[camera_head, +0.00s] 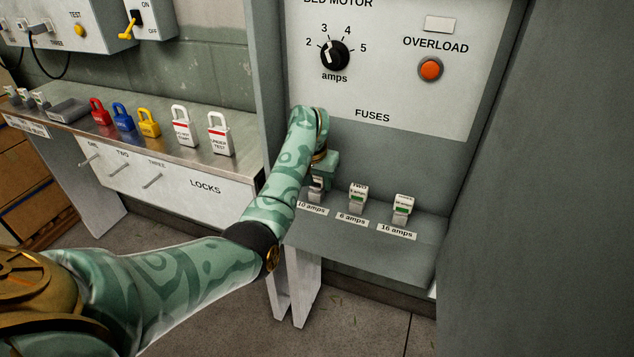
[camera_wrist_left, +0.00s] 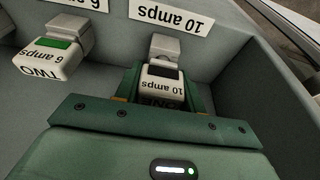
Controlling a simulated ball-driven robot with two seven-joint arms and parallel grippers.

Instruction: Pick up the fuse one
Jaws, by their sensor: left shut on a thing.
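Fuse one (camera_wrist_left: 163,84) is a small white block with a dark window, marked "10 amps" and partly "ONE". It sits at its "10 amps" label (camera_wrist_left: 172,17) on the grey shelf. My left gripper (camera_wrist_left: 160,100) is shut on it. In the head view fuse one (camera_head: 316,190) shows only in part below my left gripper (camera_head: 319,180), whose wrist hides the rest. My right gripper is not in view.
Fuse two (camera_head: 357,197) and a third fuse (camera_head: 402,208), both with green windows, stand to the right. The panel (camera_head: 400,100) rises behind. A locks bench (camera_head: 175,155) is at left, and a side wall (camera_wrist_left: 262,90) is close by.

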